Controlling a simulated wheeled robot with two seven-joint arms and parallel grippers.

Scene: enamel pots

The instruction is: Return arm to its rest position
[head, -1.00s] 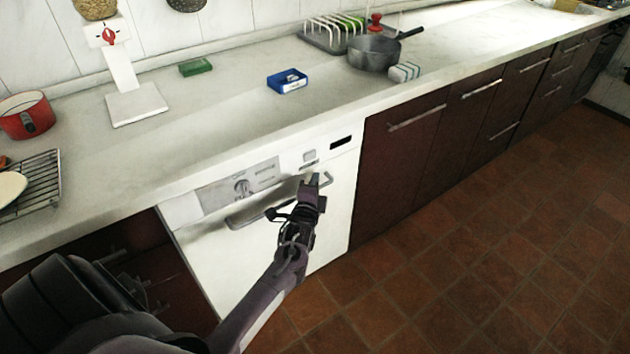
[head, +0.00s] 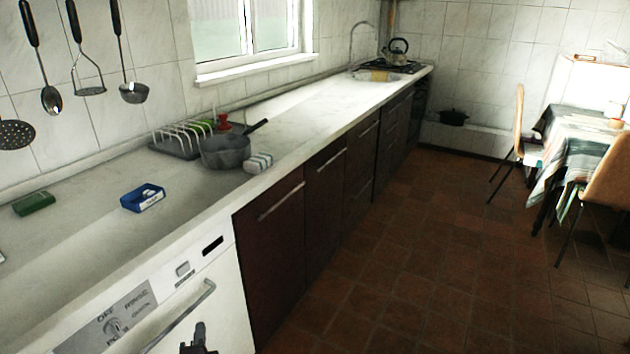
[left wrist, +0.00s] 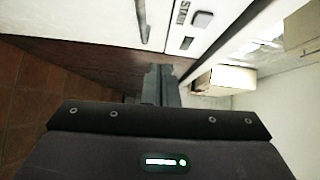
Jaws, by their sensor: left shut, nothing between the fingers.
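My left gripper (head: 198,338) shows at the bottom edge of the head view, in front of the white dishwasher (head: 222,275) and below its handle (head: 185,318). In the left wrist view its fingers (left wrist: 160,85) are together and hold nothing. The dishwasher front with its START button (left wrist: 203,19) shows at the top of that view. The rest of my left arm is below the head view. My right gripper is not in view.
The counter (head: 90,205) carries a blue box (head: 143,198), a green box (head: 34,203), a grey pot (head: 225,152) and a dish rack (head: 180,142). Dark cabinets (head: 275,235) line the front. The tiled floor (head: 430,250) is open up to the table and chairs (head: 607,170).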

